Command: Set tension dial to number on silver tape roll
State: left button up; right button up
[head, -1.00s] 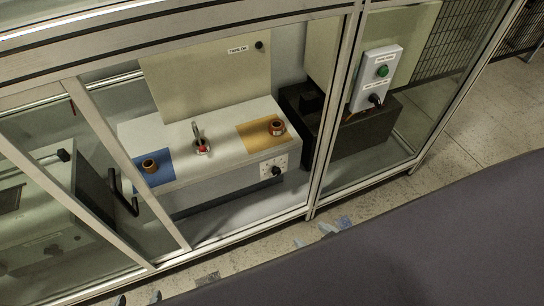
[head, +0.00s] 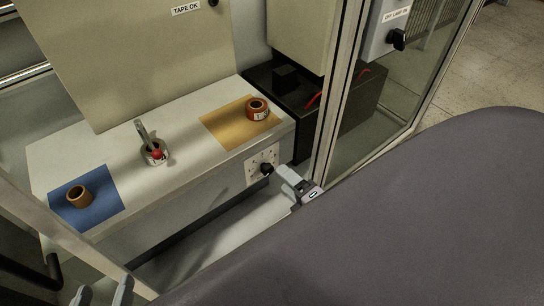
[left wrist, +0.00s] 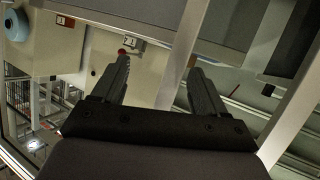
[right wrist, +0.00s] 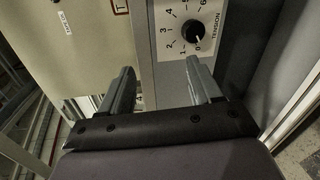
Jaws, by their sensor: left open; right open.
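The black tension dial (head: 266,168) is on a white panel on the bench front. In the right wrist view the dial (right wrist: 194,33) is ringed by numbers from 0 up; its white mark appears to face 0. My right gripper (head: 290,179) is open beside the dial; in its wrist view the dial lies beyond the right fingertip, not between the fingers. My left gripper (head: 102,288) is open and empty at the lower left.
A brown roll (head: 78,196) lies on a blue mat (head: 108,206); another roll (head: 257,110) lies on a yellow mat (head: 220,122). A metal frame post (head: 335,100) stands right of the dial. A black box (head: 350,130) is behind it.

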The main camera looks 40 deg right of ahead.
aim_at(270, 171)
notch_tip(270, 171, down, 7)
jog(key=w+d+n+t+b, duration=0.2)
jog(key=n+b, duration=0.5)
jog(key=b, duration=0.1)
jog(key=shift+n, duration=0.3)
jog(key=w, duration=0.2)
jog(key=w+b, duration=0.1)
jog(key=w, duration=0.2)
jog(key=shift+w+a+f+b, duration=0.2)
jog(key=shift+w+a+b, duration=0.1)
jog(key=shift+w, duration=0.1)
pick_arm(q)
jog(key=shift+m+t+h, duration=0.5)
jog(key=shift+m+t, duration=0.1)
jog(key=shift+t, duration=0.2)
jog(key=shift+s+d+f, duration=0.1)
jog(key=shift+d+f, duration=0.15)
jog(key=shift+f, duration=0.8)
jog(key=shift+s+d+f, duration=0.1)
jog(key=shift+d+f, duration=0.15)
jog(key=shift+f, duration=0.75)
pick_arm(e)
jog(key=shift+w, duration=0.65)
jog(key=shift+r, duration=0.1)
jog(key=c, duration=1)
